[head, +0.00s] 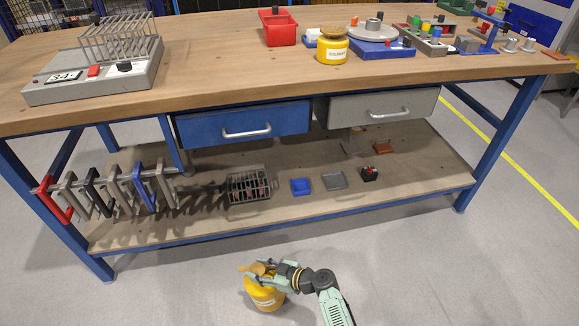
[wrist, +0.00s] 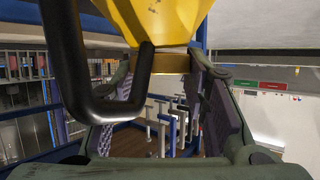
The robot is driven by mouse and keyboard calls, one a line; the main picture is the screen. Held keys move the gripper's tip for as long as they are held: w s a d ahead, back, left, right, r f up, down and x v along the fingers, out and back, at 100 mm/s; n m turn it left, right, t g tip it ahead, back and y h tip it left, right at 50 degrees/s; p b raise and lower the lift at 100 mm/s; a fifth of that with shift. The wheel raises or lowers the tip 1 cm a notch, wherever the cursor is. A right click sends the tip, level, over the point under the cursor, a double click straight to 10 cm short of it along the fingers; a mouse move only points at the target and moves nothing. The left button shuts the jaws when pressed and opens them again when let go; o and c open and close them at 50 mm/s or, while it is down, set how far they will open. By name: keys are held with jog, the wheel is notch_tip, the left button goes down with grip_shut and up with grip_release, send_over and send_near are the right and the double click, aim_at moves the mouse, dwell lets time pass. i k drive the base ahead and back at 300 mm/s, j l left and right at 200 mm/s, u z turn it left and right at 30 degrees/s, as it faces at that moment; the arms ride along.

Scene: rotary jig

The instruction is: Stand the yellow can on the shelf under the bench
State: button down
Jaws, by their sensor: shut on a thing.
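A yellow can (head: 264,295) is held by my gripper (head: 261,272), low over the floor in front of the bench. The gripper is shut around its upper part. In the wrist view the can (wrist: 165,18) fills the top, with a black bar-like handle (wrist: 78,80) beside it and a gold-brown part between my fingers (wrist: 172,85). The shelf (head: 425,165) under the bench lies beyond the can and apart from it. Another yellow can (head: 332,47), with a label, stands on the bench top. The held can's underside is not clearly visible.
Drawers (head: 243,124) hang above. Blue legs (head: 505,125) bound the ends. Its right part is clear.

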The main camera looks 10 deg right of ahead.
aim_at(438, 171)
jog(key=l, duration=0.5)
jog(key=l+z, duration=0.1)
jog(key=l, duration=0.4)
jog(key=i+l+z, duration=0.1)
jog(key=l, duration=0.4)
jog(key=i+l, duration=0.1)
jog(key=l, duration=0.4)
jog(key=l+z, duration=0.1)
jog(key=l, duration=0.45)
jog(key=i+l, duration=0.15)
jog(key=l, duration=0.3)
jog(key=i+l+z, duration=0.15)
jog(key=l, duration=0.85)
jog(key=i+z, duration=0.05)
